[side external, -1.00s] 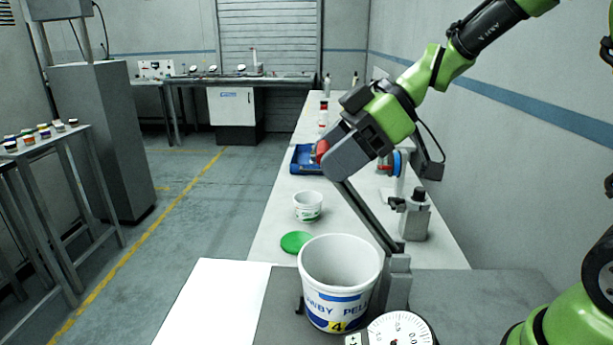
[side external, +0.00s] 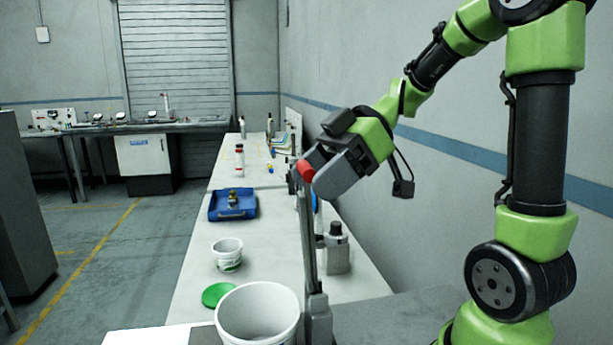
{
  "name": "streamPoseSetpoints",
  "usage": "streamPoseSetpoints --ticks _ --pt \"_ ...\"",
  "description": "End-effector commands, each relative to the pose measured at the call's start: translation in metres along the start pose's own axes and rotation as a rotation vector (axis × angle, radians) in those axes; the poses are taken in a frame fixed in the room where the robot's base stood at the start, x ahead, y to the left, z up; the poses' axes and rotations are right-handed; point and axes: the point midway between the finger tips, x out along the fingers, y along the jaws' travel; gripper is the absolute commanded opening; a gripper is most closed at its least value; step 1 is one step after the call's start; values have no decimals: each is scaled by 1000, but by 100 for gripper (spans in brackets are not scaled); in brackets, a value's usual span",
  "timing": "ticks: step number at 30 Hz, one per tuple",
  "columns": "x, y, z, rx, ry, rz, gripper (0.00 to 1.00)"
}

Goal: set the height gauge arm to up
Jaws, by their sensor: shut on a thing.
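The height gauge arm (side external: 308,240) is a long dark grey bar. It rises from a grey block (side external: 319,318) beside the white tub and stands nearly upright, leaning slightly left at the top. Its red knob (side external: 305,170) is at the upper end. My gripper (side external: 312,172) is shut on the knob, and the jaws hide part of it. The white tub (side external: 258,316) stands just left of the block, cut off by the bottom edge. The gauge dial is out of view.
A small white pot (side external: 227,256) and a green lid (side external: 218,294) lie left on the bench. A blue tray (side external: 232,205) and bottles (side external: 240,160) are farther back. A grey dark-topped device (side external: 336,248) stands close right of the bar.

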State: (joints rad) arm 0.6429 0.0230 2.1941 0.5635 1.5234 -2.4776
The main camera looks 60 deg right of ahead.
Motion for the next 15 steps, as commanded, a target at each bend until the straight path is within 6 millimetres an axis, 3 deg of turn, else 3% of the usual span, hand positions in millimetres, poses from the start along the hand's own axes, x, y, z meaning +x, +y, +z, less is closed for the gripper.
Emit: streamPoseSetpoints --ticks 12,13,15 --pt "0 0 5 -2 -16 -2 26" --pt "0 0 5 -2 -16 -2 73" --pt "0 0 4 -2 -14 -2 89"
